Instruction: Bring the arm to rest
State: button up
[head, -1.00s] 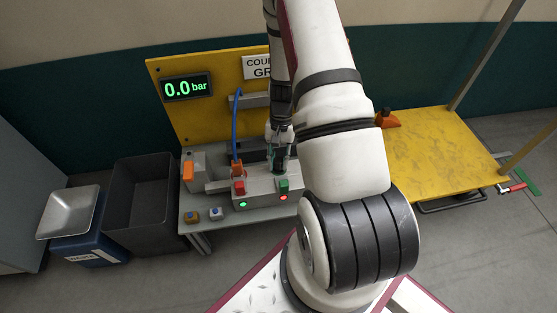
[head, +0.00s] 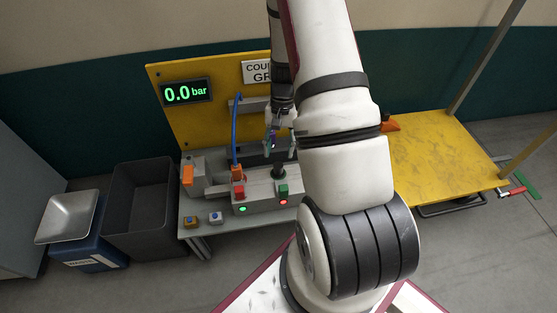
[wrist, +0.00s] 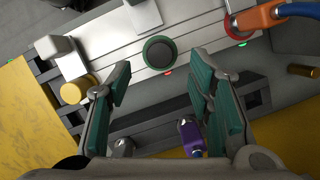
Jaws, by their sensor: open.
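My gripper (head: 281,143) hangs above the grey control box (head: 262,200) of the clamp bench. In the wrist view its two green-padded fingers (wrist: 160,82) are spread apart with nothing between the tips. A dark round knob (wrist: 159,53) lies beyond the tips, apart from them. In the head view this knob (head: 279,170) stands upright on the box below my gripper. My arm (head: 335,110) reaches forward over the bench and hides part of its right side.
A yellow panel (head: 215,125) behind the bench carries a display (head: 186,90) reading 0.0 bar. A blue hose (head: 234,135) runs down to an orange fitting (head: 237,173).

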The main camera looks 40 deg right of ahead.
jog(key=v, duration=0.5)
jog(key=shift+r, duration=0.3)
jog(key=s+a+r+n+h, duration=0.1)
jog(key=s+a+r+n, duration=0.2)
jog(key=a+r, duration=0.65)
jog(key=s+a+r+n, duration=0.2)
jog(key=a+r, duration=0.4)
jog(key=r, duration=0.6)
jog(key=s+a+r+n+t+h, duration=0.1)
jog(key=s+a+r+n, duration=0.25)
jog(key=s, duration=0.65)
jog(key=s+a+r+n+t+h, duration=0.1)
jog(key=s+a+r+n, duration=0.2)
jog(key=s, duration=0.6)
notch_tip(320, 180, up, 35)
jog(key=t+p, duration=0.4)
jog(key=p, duration=2.9)
jog(key=shift+s+a, duration=0.2)
jog(key=shift+f, duration=0.1)
